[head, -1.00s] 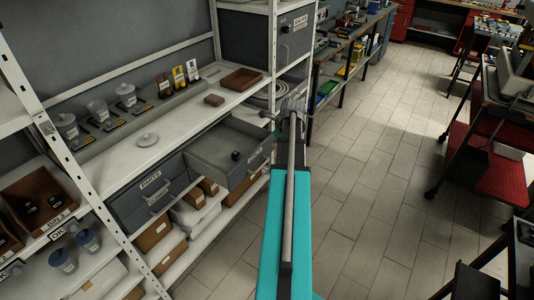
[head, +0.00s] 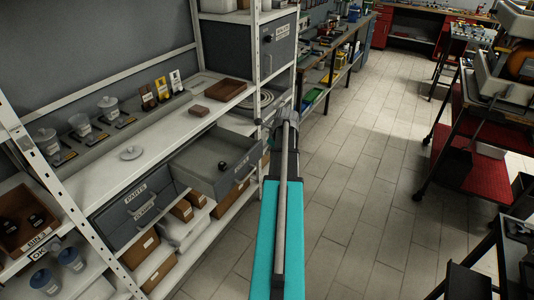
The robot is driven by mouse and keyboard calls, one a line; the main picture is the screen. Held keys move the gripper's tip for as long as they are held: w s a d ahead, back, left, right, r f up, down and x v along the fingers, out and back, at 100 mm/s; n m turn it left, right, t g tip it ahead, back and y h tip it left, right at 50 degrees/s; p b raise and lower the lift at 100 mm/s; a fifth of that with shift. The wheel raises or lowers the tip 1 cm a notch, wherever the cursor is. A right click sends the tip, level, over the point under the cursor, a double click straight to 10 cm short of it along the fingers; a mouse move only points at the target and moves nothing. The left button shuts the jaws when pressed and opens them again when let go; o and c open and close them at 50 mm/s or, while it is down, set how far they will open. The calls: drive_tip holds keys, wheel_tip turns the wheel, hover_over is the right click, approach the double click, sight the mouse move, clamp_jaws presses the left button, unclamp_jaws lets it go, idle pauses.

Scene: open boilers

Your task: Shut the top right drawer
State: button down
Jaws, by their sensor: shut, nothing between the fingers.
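The right grey drawer (head: 205,168) is pulled out from under the white shelf in the head view. Its front panel and handle (head: 246,172) face right, toward the aisle. A small black round object (head: 222,166) lies inside it. My gripper (head: 270,122) is at the far end of my arm, beyond and above the drawer's front corner, apart from it as far as I can tell. It is shut and holds nothing. My arm hides part of the space right of the drawer.
A grey drawer labelled PARTS (head: 134,200) sits left of the open one. The white shelf (head: 158,135) holds a lid (head: 131,152), jars and a brown tray (head: 219,90). A rack upright (head: 256,50) stands close by my gripper. The tiled floor (head: 370,150) on the right is free.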

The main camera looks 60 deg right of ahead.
sight(254, 160)
drive_tip(key=shift+w+a+f+b, duration=0.1)
drive_tip(key=shift+w+f+b, duration=1.75)
drive_tip(key=shift+f+b, duration=0.2)
drive_tip(key=shift+w+a+f+b, duration=0.1)
drive_tip(key=shift+w+f+b, duration=1.8)
drive_tip(key=shift+f, duration=0.25)
drive_tip(key=shift+d, duration=0.15)
